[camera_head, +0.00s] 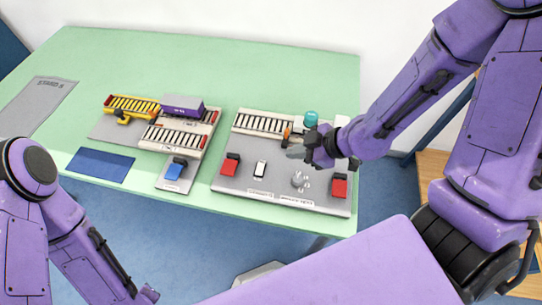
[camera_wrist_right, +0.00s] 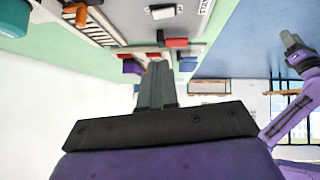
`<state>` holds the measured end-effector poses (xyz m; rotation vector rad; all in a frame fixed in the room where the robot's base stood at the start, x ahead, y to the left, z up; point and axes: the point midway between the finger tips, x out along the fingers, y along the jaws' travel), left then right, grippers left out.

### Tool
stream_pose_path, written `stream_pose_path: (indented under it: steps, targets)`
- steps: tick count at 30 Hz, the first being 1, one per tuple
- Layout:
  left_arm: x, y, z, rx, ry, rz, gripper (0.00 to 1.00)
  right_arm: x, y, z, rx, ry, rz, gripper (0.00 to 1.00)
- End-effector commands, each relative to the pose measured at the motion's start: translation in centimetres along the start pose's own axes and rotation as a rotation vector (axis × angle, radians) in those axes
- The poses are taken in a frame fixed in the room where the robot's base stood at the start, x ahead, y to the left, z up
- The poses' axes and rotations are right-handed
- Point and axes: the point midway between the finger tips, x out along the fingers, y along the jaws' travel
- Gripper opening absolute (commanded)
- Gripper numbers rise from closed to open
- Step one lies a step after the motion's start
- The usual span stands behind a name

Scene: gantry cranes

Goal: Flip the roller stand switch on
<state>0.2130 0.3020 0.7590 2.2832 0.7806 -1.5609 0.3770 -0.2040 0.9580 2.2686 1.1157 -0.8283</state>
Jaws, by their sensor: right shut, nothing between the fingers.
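The grey board (camera_head: 240,182) on the right half of the table carries a roller conveyor (camera_head: 262,124), a small white switch (camera_head: 260,169), a red block (camera_head: 230,164) and a second red block (camera_head: 339,187). The labels are too small to read, and the white switch's position cannot be told. My right gripper (camera_head: 297,152) hangs above this board, right of the white switch and apart from it. It is shut and empty; its closed fingers also show in the wrist view (camera_wrist_right: 156,88). A grey tip (camera_wrist_right: 291,40) at the wrist view's right edge may be my left gripper; its jaws are unclear.
Left of the board stands another roller unit (camera_head: 175,137) with a purple container (camera_head: 183,105), a yellow conveyor (camera_head: 130,105) and a blue block (camera_head: 175,169). A teal round object (camera_head: 311,118) is behind my right gripper. The green table's (camera_head: 215,65) back is clear.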

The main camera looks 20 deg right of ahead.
Motion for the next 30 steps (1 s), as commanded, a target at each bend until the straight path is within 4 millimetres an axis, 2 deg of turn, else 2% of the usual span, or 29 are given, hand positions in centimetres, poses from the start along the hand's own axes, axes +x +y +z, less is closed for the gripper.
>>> stream_pose_path:
  steps: [4,8,15,23,25,30]
  targets:
    - [2.0,0.2,0.8,0.0,0.001,0.001,0.43,1.8,0.2,0.5,-0.003,0.0,-0.001,0.0]
    - [4.9,0.5,1.9,-0.001,0.002,0.001,0.43,4.0,0.2,0.8,-0.005,0.001,-0.001,0.0]
    - [9.7,0.9,3.9,0.0,0.001,0.001,0.43,6.1,0.1,0.8,-0.005,0.001,0.001,0.0]
    - [11.0,1.1,4.5,-0.001,0.002,0.001,0.43,11.0,0.1,0.6,0.002,-0.004,-0.005,0.0]
    - [11.4,1.1,4.6,-0.001,0.002,0.001,0.43,11.8,0.1,1.6,0.004,-0.005,-0.005,0.0]
    - [11.7,1.1,4.7,-0.001,0.002,0.001,0.43,12.9,0.2,2.7,0.002,-0.003,-0.004,0.0]
